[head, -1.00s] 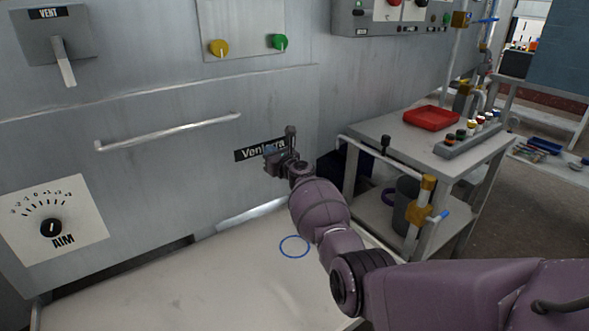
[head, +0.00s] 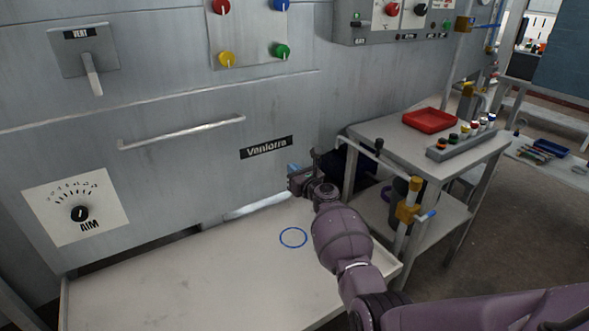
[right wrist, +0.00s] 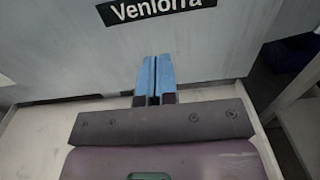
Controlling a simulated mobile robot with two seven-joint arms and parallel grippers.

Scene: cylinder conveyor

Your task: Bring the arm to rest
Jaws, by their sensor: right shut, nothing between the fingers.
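My right arm reaches in from the lower right of the head view. Its gripper (head: 296,172) is above the far right part of the pale table, in front of the grey machine wall and below the "Venlorra" label (head: 266,147). In the right wrist view the blue fingertips (right wrist: 155,76) are together with nothing between them, pointing at the wall under the label (right wrist: 155,8). The left gripper does not show in either view.
The pale table (head: 200,285) is bare except for a blue ring mark (head: 293,238). The wall carries a handle bar (head: 185,132), a dial and knobs. On the right stands a cart (head: 400,140) with a red tray (head: 430,120) and a rack of small bottles (head: 465,139).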

